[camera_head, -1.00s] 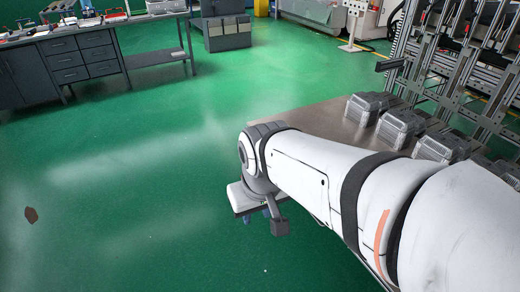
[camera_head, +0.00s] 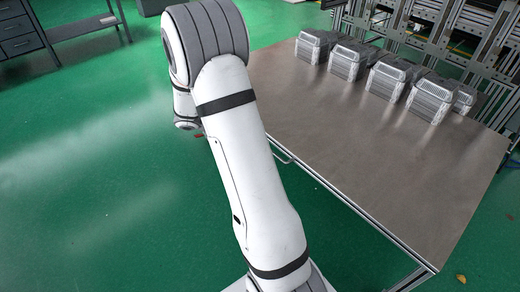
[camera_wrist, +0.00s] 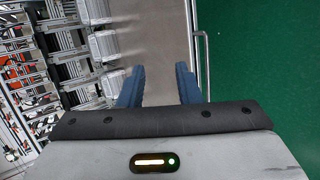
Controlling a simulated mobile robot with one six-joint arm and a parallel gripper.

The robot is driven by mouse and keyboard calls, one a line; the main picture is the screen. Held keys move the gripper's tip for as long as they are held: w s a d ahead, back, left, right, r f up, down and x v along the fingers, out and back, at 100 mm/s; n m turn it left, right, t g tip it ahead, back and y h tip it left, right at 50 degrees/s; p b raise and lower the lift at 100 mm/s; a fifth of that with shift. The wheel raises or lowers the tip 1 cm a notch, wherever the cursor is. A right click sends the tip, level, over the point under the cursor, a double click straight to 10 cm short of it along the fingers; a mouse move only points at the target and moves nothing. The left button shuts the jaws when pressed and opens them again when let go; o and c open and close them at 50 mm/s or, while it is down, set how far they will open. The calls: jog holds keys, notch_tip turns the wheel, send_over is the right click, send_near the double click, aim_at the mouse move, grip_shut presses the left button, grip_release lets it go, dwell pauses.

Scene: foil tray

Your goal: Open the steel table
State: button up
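The steel table (camera_head: 390,165) has a flat grey-brown top and stands right of my arm in the head view. Its top also shows in the wrist view (camera_wrist: 158,45). A thin metal bar handle (camera_head: 282,152) sticks out from its near-left side; it also shows in the wrist view (camera_wrist: 207,62), right of my fingers and apart from them. My gripper (camera_wrist: 160,70) has two blue fingers, spread apart with nothing between them, and they point over the table top near its handle edge. In the head view the gripper is hidden behind my arm.
Several grey ribbed metal cases (camera_head: 388,75) stand in a row along the table's far side. Metal racks (camera_head: 455,25) rise behind them. A dark drawer cabinet (camera_head: 20,38) stands at the far left. The green floor (camera_head: 80,170) left of the table is open.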

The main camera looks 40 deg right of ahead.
jog(key=w+d+f+n+t+h+b, duration=0.1)
jog(key=w+d+f+h+b, duration=0.15)
jog(key=f, duration=0.55)
jog(key=w+d+f+t+h+b, duration=0.1)
jog(key=w+d+f+b, duration=0.1)
jog(key=w+f, duration=0.35)
jog(key=w+d+f+n+t+h+b, duration=0.1)
jog(key=w+d+f+t+b, duration=0.1)
jog(key=f, duration=0.7)
jog(key=b+x, duration=0.1)
jog(key=x, duration=0.7)
jog(key=shift+s+f, duration=0.1)
jog(key=shift+f, duration=0.1)
jog(key=shift+c, duration=0.4)
grip_shut()
